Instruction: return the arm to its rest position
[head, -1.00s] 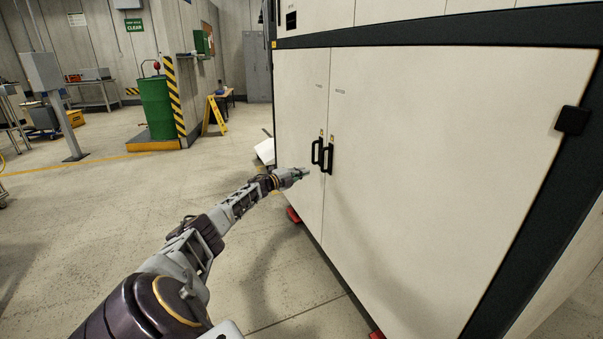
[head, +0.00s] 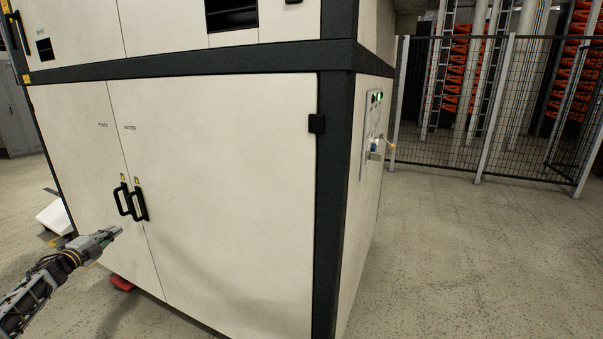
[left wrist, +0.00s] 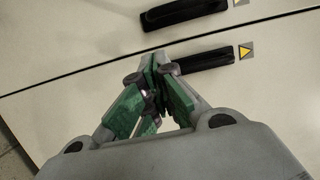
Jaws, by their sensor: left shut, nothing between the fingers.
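My left arm (head: 30,298) reaches in from the lower left of the head view, stretched out in front of the cabinet. My left gripper (head: 117,231) is shut and empty, a little left of and below the two black door handles (head: 139,203). In the left wrist view the green-padded fingers (left wrist: 158,85) meet at their tips. They overlap the lower handle (left wrist: 203,59) in that picture; the other handle (left wrist: 184,11) shows above it. I cannot tell touching from the wrist view, but the head view shows a gap. My right gripper is not in view.
A large white cabinet (head: 220,180) with dark frame edges fills the middle, its doors closed. A panel (head: 376,135) with green lights and a small lever is on its right side. A mesh fence (head: 480,110) stands behind. The floor at the right (head: 470,250) is clear.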

